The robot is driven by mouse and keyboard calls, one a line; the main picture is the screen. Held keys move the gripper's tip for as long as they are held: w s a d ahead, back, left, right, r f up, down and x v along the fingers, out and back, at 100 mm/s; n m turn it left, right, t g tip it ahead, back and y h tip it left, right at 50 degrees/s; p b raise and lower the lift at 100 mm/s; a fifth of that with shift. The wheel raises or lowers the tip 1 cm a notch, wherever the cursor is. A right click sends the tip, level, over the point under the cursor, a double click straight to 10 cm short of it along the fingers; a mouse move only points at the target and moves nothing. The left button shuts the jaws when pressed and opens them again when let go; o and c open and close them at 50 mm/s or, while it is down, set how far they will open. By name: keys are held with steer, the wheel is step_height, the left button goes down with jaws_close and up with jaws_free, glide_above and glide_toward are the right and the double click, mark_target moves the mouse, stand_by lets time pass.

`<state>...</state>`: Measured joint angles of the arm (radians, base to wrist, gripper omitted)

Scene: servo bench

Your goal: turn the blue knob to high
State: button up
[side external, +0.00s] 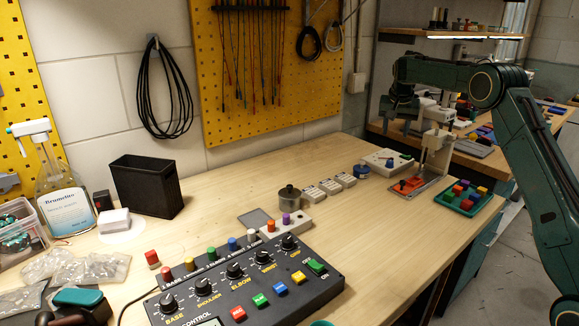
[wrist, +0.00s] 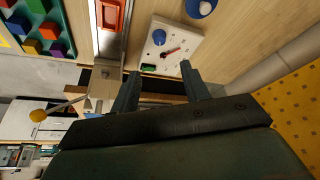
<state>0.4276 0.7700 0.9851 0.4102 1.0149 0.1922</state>
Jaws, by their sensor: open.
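The blue knob (wrist: 159,37) sits on a small white panel (wrist: 184,30) with a red pointer beside it and a dark green part near one corner. In the side view the panel (side external: 374,157) is at the far end of the wooden bench, with the blue knob (side external: 389,163) small on it; its setting is too small to read. My gripper (wrist: 158,78) is open and empty, its two fingers apart and pointing toward the panel. In the side view my gripper (side external: 397,112) hangs above and behind the panel, clear of the knob.
A second blue round part (wrist: 205,7) lies beside the panel. A red block (side external: 410,184) on a metal slide stands right of the panel, then a green tray (side external: 448,199) of coloured blocks. A black control box (side external: 215,297) with several knobs fills the near bench.

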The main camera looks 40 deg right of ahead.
mark_target(390, 161)
steer(key=x, duration=1.3)
steer(key=shift+f, duration=0.35)
steer(key=c, duration=1)
